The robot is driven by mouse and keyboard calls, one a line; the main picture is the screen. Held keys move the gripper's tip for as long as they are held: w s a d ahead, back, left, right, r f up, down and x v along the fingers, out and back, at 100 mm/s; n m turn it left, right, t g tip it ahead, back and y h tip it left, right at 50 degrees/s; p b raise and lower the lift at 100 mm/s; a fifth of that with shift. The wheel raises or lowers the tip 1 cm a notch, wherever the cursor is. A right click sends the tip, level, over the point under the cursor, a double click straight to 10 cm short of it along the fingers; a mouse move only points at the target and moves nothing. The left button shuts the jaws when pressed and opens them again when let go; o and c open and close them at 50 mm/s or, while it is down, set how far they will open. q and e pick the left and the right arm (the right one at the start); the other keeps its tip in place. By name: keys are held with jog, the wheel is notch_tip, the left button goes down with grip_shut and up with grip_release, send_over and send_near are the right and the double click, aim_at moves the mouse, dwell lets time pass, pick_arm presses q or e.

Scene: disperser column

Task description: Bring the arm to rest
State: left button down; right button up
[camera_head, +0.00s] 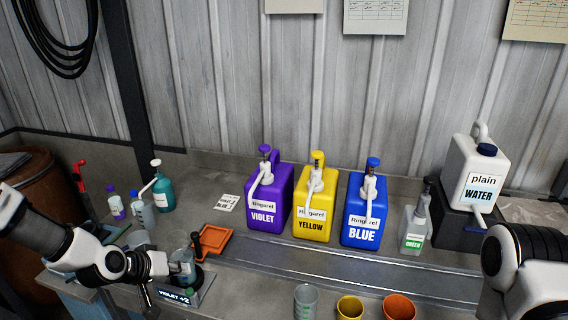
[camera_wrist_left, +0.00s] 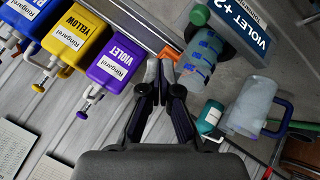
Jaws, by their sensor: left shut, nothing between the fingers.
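My left arm comes in from the left in the head view and ends low over the bench near the violet +2 sign (camera_head: 177,296). In the left wrist view my left gripper (camera_wrist_left: 161,68) has its dark fingers together with nothing between them. A clear container with blue markings (camera_wrist_left: 201,58) stands right beside the fingers in that view, apparently not held. Part of my right arm shows at the right edge of the head view, and its gripper is out of the picture.
Violet (camera_head: 268,196), yellow (camera_head: 315,202) and blue (camera_head: 366,208) pump jugs stand along the wall. A white water container (camera_head: 474,178) is at the right. An orange tray (camera_head: 213,240) lies near the left arm. Yellow (camera_head: 350,308) and orange (camera_head: 398,307) cups stand in front.

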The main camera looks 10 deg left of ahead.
pick_arm(q)
jog(key=s+d+f+m+g+y+b, duration=0.1)
jog(key=s+d+f+g+b, duration=0.15)
jog(key=s+f, duration=0.5)
jog(key=s+d+f+m+g+y+b, duration=0.15)
jog(key=s+d+f, duration=0.3)
jog(key=f, duration=0.65)
jog(key=s+d+f+g+b, duration=0.1)
jog(key=s+f, duration=0.3)
jog(key=s, duration=0.4)
jog(key=s+f+m+g+y+b, duration=0.1)
jog(key=s+f+g, duration=0.2)
jog(key=s+f, duration=0.2)
jog(key=s, duration=0.2)
jog(key=shift+s+d+f, duration=0.2)
jog(key=shift+s+d, duration=0.15)
jog(key=shift+m, duration=0.25)
